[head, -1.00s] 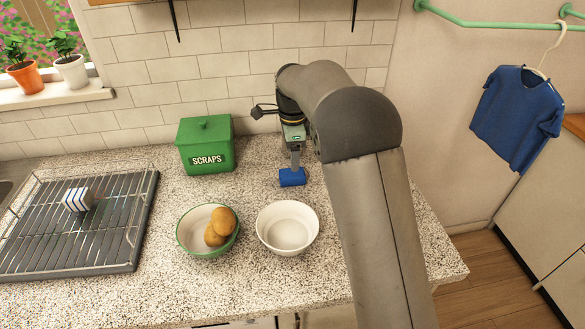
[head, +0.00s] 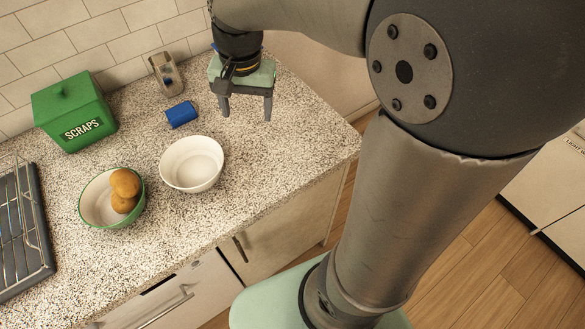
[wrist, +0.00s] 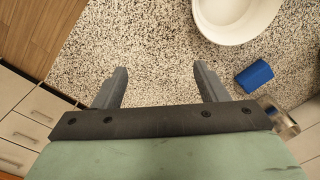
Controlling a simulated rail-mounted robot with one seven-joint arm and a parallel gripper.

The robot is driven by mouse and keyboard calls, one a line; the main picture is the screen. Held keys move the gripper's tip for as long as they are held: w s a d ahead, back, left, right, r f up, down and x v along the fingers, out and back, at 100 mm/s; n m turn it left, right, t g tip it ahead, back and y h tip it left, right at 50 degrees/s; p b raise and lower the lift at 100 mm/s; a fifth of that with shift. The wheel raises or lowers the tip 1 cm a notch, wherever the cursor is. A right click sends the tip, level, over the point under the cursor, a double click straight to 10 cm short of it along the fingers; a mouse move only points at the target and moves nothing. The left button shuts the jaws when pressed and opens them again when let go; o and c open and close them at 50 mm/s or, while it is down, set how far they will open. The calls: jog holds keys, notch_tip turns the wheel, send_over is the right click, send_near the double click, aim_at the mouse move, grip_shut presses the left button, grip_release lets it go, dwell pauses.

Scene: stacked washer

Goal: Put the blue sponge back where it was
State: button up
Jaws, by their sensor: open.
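The blue sponge (head: 181,114) lies on the speckled counter, between the white bowl and the wall. It also shows in the wrist view (wrist: 254,76), to the right of my fingers. My gripper (head: 247,113) is open and empty, to the right of the sponge and apart from it, over the counter. In the wrist view the two spread fingers (wrist: 158,82) have only bare counter between them. A small metallic holder (head: 165,73) stands behind the sponge near the wall, apart from it; something dark blue shows in it. In the wrist view it is partly hidden by my gripper (wrist: 278,118).
A white bowl (head: 192,164) stands in front of the sponge. A green-rimmed bowl (head: 95,205) holds two brown round items. A green SCRAPS bin (head: 75,112) and a drying rack (head: 22,230) are at left. The counter right of the white bowl is clear.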

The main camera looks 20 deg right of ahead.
jog(key=s+d+f+n, duration=0.1)
jog(key=s+f+n, duration=0.1)
jog(key=s, duration=0.5)
jog(key=s+d+f+n, duration=0.2)
jog(key=s+f+n, duration=0.1)
jog(key=s, duration=0.4)
jog(key=shift+s+d+f+n, duration=0.3)
jog(key=shift+s+n, duration=0.1)
jog(key=shift+n, duration=0.2)
jog(key=shift+r, duration=0.1)
